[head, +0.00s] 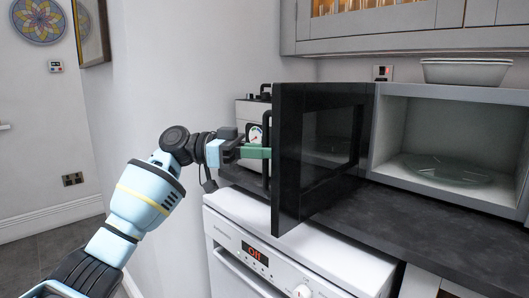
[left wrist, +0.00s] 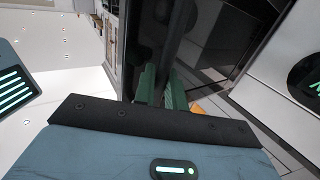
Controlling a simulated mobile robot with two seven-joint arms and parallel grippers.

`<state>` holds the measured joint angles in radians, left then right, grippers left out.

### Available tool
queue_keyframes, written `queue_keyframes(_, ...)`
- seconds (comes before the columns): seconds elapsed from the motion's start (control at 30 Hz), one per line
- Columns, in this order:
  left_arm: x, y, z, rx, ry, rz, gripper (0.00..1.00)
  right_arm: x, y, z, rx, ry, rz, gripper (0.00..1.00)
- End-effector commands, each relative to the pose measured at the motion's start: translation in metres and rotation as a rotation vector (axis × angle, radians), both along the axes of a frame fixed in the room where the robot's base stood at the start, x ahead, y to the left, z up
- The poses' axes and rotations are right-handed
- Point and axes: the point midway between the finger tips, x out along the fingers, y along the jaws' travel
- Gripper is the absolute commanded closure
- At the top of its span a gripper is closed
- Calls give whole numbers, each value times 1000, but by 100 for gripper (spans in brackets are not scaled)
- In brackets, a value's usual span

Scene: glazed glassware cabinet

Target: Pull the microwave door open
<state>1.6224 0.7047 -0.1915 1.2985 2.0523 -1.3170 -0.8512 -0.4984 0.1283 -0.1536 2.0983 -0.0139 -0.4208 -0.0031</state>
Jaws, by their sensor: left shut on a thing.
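The microwave (head: 450,150) stands on the dark counter with its cavity open to view and a glass plate (head: 447,170) inside. Its black door (head: 322,140) is swung out wide to the left, hinged at the cavity's left side. My left gripper (head: 265,152) is at the door's free edge, its green fingers shut on the door handle (head: 266,130). In the left wrist view the green fingers (left wrist: 162,88) are around the dark handle bar (left wrist: 176,45), beside the dark door (left wrist: 220,40). My right gripper is in neither view.
A white appliance (head: 290,250) with a red display is under the counter, below the door. A coffee machine (head: 252,112) with a gauge stands behind the gripper. A white dish (head: 466,71) sits on top of the microwave. Wall cabinets (head: 400,25) hang above.

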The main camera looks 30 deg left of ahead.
Motion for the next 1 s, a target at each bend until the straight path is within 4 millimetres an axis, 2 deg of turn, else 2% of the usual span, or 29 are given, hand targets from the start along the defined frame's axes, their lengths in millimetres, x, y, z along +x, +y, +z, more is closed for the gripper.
queue_keyframes(0.1, 1, -1, 0, -1, 1, 3, 100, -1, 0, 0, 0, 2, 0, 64)
queue_keyframes(0.13, 1, -1, 0, -1, 1, 3, 86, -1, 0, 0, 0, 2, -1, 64)
queue_keyframes(0.27, 1, -1, 0, 0, 1, 3, 70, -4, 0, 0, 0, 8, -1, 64)
queue_keyframes(0.63, -2, 6, 0, 1, 1, 2, 70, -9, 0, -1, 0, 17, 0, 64)
queue_keyframes(1.0, -22, 57, -1, 0, 2, 3, 70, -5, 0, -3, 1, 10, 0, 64)
